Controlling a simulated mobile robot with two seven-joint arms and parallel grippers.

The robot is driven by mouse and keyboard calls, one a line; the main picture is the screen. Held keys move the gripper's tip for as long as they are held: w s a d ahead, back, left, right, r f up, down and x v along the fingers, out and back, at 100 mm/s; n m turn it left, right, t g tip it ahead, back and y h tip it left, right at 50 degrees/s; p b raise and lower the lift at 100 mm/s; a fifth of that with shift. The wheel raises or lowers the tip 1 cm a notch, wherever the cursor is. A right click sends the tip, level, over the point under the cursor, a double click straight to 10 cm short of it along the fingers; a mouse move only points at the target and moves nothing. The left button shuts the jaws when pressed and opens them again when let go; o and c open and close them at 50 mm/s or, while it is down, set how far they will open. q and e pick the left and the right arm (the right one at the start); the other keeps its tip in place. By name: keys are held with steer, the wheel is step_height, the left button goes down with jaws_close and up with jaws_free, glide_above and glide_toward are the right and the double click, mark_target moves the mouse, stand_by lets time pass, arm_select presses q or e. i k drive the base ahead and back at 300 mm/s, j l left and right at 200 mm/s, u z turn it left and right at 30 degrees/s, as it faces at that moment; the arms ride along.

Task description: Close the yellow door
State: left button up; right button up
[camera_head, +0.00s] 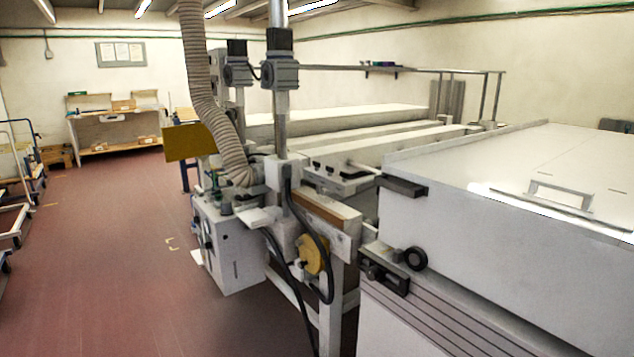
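A flat yellow panel (190,142), the only door-like yellow thing in view, sticks out to the left from the far side of the machine (232,250), behind the ribbed hose. It stands upright, and its right edge meets the machine near the hose. I cannot make out its hinge or handle. Neither of my grippers shows in the head view.
A ribbed beige hose (205,90) hangs down in front of the panel's right side. A large white cabinet (500,220) fills the right. The red floor (110,260) is clear at left centre. Trolleys (20,190) stand at the left edge, a workbench (115,130) behind.

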mark_target(184, 141)
steer(key=i+j+u, duration=0.8)
steer(key=i+u, duration=0.6)
steer(key=i, duration=0.95)
steer(key=i+z, duration=0.2)
steer(key=i, duration=0.4)
steer(key=i+j+z, duration=0.2)
steer(key=i, duration=0.45)
steer(key=i+j+z, duration=0.2)
steer(key=i+z, duration=0.25)
steer(key=i+j+z, duration=0.25)
steer(key=z, duration=0.25)
steer(key=i+j+z, duration=0.3)
steer(key=j+z, duration=0.15)
steer(key=i+j+z, duration=0.15)
steer(key=j+z, duration=0.3)
steer(key=i+j+z, duration=0.1)
steer(key=j+z, duration=0.35)
steer(key=j, duration=0.15)
steer(key=j+z, duration=0.4)
steer(key=j, duration=0.45)
